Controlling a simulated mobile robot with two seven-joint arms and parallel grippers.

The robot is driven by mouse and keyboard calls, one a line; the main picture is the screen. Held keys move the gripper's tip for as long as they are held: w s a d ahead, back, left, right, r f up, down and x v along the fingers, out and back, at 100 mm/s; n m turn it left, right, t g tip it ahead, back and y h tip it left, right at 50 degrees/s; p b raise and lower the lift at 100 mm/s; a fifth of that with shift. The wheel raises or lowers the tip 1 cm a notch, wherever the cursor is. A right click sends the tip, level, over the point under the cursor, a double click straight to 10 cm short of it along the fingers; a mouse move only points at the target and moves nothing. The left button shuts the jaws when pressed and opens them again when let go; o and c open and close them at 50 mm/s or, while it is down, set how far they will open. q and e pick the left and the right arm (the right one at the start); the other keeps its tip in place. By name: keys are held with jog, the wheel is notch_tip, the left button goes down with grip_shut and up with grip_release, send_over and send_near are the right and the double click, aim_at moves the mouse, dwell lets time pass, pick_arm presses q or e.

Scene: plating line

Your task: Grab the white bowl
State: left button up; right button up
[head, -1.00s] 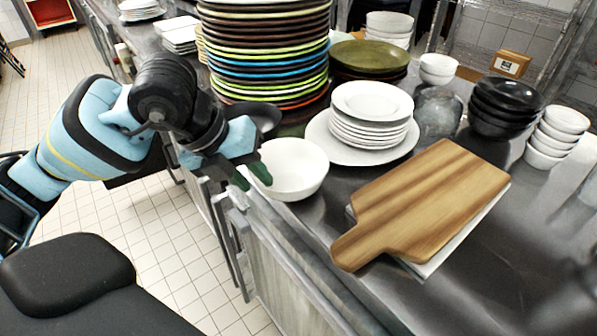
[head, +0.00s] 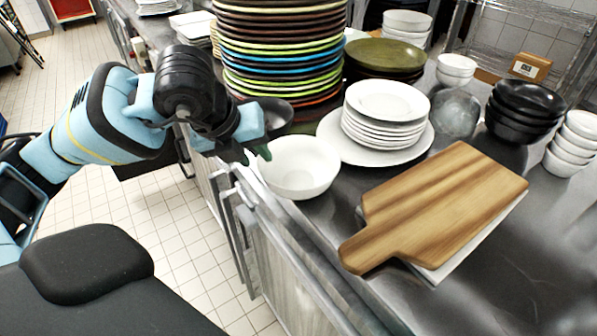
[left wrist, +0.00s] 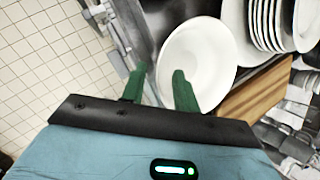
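The white bowl (head: 299,168) stands upright and empty on the steel counter near its left edge; it also shows in the left wrist view (left wrist: 205,60). My left gripper (head: 256,155) is at the bowl's left rim in the head view, its green fingers apart. In the left wrist view the gripper (left wrist: 159,78) has one finger overlapping the bowl's inside and the other outside its rim. Nothing is held between the fingers. I cannot tell whether they touch the bowl. My right gripper is not in view.
A dark pan or bowl (head: 272,112) is just behind the gripper. A tall stack of coloured plates (head: 283,55) stands behind, white plates (head: 384,118) to the right. A wooden board (head: 440,205) lies right of the bowl. The counter front has metal handles (head: 235,200).

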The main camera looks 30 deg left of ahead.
aim_at(259, 160)
pick_arm(q)
jog(key=shift+x, duration=2)
jog(key=shift+w, duration=0.1)
jog(key=shift+c, duration=0.2)
grip_shut()
jog(key=shift+r, duration=0.1)
